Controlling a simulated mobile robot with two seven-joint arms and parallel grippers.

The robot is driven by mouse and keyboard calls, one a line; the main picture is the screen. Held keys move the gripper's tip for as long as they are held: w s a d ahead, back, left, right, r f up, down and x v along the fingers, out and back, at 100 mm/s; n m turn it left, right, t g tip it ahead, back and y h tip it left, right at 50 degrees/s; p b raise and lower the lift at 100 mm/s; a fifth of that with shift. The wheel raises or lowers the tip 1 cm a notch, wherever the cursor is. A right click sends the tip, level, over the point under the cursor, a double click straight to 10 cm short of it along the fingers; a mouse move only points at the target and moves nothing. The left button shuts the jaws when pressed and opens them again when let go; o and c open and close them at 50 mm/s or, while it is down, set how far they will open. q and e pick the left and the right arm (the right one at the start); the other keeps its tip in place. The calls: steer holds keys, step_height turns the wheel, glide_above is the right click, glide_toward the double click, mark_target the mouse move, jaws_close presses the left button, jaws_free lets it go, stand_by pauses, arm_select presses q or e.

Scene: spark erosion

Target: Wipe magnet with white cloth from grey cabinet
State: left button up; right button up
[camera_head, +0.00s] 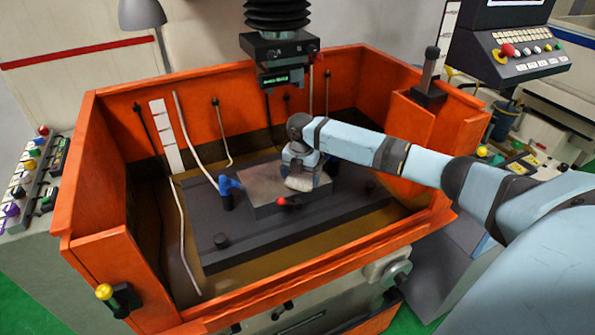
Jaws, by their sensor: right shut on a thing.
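The magnet (258,191) is a grey block with a flat top, lying on the dark table inside the orange tank. My right arm reaches in from the right. My right gripper (302,178) points down over the right part of the magnet and is shut on the white cloth (299,184). Only a small pale edge of the cloth shows under the gripper, at or very near the magnet's top; contact is hard to tell. My left gripper is not in view, and no grey cabinet can be made out for certain.
The orange tank wall (220,285) surrounds the work area. A dark machine head (280,55) hangs above and behind the magnet. A blue-handled clamp (228,190) stands left of the magnet, and a red knob (282,201) is at its front. The dark table (270,240) is mostly bare in front.

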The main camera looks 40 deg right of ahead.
steer(key=shift+s+d, duration=0.15)
steer(key=shift+d, duration=0.45)
steer(key=shift+s+d, duration=0.15)
steer(key=shift+d, duration=0.4)
steer(key=shift+w+d+b, duration=0.2)
steer(key=shift+w+b, duration=0.2)
steer(key=shift+w, duration=1)
steer(key=shift+w+d+b, duration=0.2)
steer(key=shift+w+b, duration=0.05)
steer(key=shift+w, duration=0.5)
steer(key=shift+w+d+b, duration=0.2)
steer(key=shift+w, duration=0.6)
steer(key=shift+w+d+b, duration=0.2)
steer(key=shift+w+b, duration=0.05)
steer(key=shift+w, duration=0.5)
step_height(320, 180, up, 3)
steer(key=shift+f+p, duration=0.15)
steer(key=shift+p, duration=1.1)
steer(key=shift+r, duration=1.7)
steer(key=shift+r, duration=0.1)
